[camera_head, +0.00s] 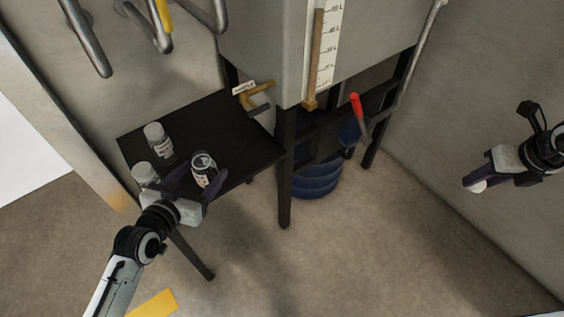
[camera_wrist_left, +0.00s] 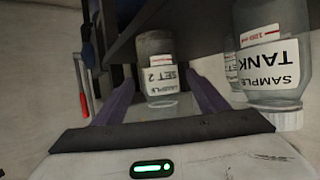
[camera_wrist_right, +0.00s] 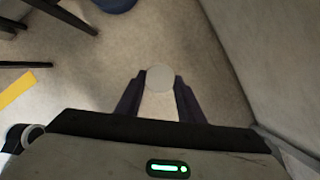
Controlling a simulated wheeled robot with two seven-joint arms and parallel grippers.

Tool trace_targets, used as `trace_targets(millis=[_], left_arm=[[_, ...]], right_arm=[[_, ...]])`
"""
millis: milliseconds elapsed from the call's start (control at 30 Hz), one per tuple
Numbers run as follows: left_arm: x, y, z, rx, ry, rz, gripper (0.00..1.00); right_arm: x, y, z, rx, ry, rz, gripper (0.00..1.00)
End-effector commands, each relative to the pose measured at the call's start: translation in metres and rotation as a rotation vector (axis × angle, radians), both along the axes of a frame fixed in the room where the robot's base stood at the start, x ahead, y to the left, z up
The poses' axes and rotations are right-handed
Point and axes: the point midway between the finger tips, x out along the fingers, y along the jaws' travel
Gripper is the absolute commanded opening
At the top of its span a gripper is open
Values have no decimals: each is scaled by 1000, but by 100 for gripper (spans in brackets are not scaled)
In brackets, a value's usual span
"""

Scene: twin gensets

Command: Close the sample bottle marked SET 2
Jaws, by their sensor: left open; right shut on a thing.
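The bottle marked SET 2 (camera_wrist_left: 160,80) stands on the black table between the fingers of my left gripper (camera_wrist_left: 160,98). It also shows in the head view (camera_head: 204,168), with its neck uncapped. My left gripper (camera_head: 200,182) is open around it; whether a finger touches the glass I cannot tell. My right gripper (camera_head: 474,183) is shut on a round white cap (camera_wrist_right: 160,77), held in the air far to the right of the table. The cap also shows in the head view (camera_head: 478,187).
A capped bottle marked TANK (camera_wrist_left: 272,75) stands close beside my left gripper. Another capped bottle (camera_head: 157,138) stands further back on the black table (camera_head: 243,150).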

Motion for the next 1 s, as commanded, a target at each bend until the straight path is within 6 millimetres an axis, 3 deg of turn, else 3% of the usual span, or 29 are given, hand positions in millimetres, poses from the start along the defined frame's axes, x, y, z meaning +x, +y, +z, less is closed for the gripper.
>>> trace_targets(millis=[167, 500, 567, 800, 1000], left_arm=[[16, -5, -8, 0, 0, 0, 67], [17, -6, -8, 1, 0, -1, 67], [17, -6, -8, 1, 0, 0, 60], [17, -5, -8, 1, 1, 0, 20], [17, -5, -7, 1, -1, 0, 20]], right_arm=[[0, 0, -5, 0, 0, 0, 15], [0, 0, -4, 0, 0, 0, 15], [0, 0, -4, 0, 0, 0, 15], [0, 0, -4, 0, 0, 0, 15], [0, 0, -4, 0, 0, 0, 15]])
